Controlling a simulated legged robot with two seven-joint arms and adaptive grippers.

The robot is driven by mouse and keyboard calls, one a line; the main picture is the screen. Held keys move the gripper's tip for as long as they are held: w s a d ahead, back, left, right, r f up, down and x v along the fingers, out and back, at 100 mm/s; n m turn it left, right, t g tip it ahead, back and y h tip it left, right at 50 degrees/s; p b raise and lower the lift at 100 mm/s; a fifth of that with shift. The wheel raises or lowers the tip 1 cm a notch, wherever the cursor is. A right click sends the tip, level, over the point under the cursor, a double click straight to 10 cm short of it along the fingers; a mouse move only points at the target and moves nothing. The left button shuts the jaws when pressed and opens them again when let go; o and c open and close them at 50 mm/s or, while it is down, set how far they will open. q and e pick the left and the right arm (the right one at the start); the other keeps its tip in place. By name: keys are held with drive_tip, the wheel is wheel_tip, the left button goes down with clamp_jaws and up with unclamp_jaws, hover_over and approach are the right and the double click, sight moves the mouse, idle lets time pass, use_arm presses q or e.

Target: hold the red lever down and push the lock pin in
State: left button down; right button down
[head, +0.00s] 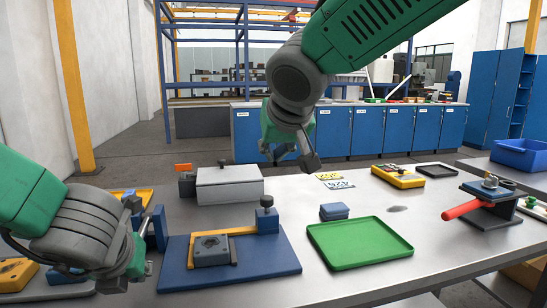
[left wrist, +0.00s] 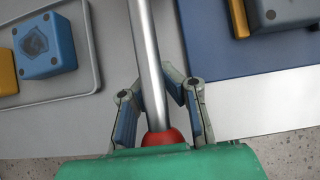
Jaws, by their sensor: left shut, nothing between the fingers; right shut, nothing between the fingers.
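The lock pin cannot be made out. My right gripper (head: 290,156) is shut and empty above the table, far left of that lever. My left gripper (head: 140,270) is shut at the front left. In the left wrist view, a metal rod (left wrist: 147,60) with a red end (left wrist: 161,137) crosses over my left gripper (left wrist: 155,82), covering part of its fingertips. I cannot tell whether they touch.
A blue board (head: 190,278) with a grey block (head: 211,250) and a green tray (head: 350,248) lie in front. A grey box (head: 228,186) stands behind the board. A yellow fixture (head: 398,177) and blue bin (head: 520,154) are at the right. Bare tabletop separates tray and red lever.

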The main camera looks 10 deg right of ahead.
use_arm(q)
drive_tip(key=c, duration=1.4)
unclamp_jaws()
drive_tip(key=shift+c, duration=0.2)
wheel_tip(320, 180, up, 2)
drive_tip(key=shift+w+r+p, duration=0.15)
drive_tip(key=shift+r+p, duration=0.1)
drive_tip(key=shift+p, duration=0.95)
drive_tip(key=shift+r+p, duration=2)
drive_tip(key=shift+r, duration=0.2)
